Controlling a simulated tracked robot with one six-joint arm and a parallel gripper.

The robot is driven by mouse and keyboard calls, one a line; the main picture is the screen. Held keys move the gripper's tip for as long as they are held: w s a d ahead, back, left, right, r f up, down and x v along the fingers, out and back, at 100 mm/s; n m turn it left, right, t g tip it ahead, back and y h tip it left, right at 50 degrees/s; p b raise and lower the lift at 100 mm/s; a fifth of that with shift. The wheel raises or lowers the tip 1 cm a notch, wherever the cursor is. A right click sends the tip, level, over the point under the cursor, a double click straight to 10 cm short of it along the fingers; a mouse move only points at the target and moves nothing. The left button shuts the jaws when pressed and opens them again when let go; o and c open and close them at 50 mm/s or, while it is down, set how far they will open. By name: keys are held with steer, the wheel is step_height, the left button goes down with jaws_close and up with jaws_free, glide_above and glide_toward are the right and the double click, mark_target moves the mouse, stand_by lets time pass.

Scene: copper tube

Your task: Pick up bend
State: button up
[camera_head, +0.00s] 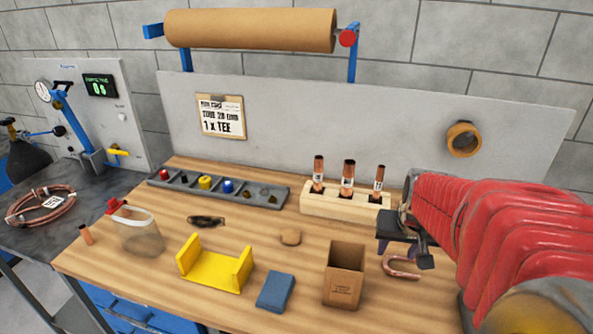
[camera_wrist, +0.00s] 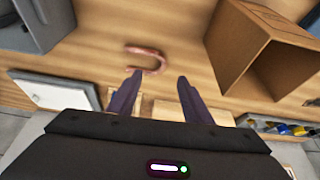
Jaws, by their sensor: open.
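The copper bend (camera_head: 402,267) is a U-shaped tube lying flat on the wooden workbench, right of the cardboard box. In the wrist view the bend (camera_wrist: 147,57) lies on the wood just beyond my fingertips, slightly left of the middle between them. My gripper (camera_head: 405,248) is above the bench close to the bend, at the end of my red-sleeved arm. In the wrist view my gripper (camera_wrist: 159,77) is open, with two dark fingers apart and nothing between them. The bend is apart from both fingers.
An open cardboard box (camera_head: 343,272) stands left of the bend and shows at the right in the wrist view (camera_wrist: 262,50). A wooden rack (camera_head: 330,203) with upright copper tubes stands behind. A blue block (camera_head: 275,292) and a yellow bracket (camera_head: 213,271) lie further left.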

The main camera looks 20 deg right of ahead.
mark_target(389, 263)
steer(key=shift+x, duration=1.7)
steer(key=shift+f, duration=0.15)
steer(key=shift+x, duration=2.5)
steer(key=shift+c, duration=0.3)
jaws_close()
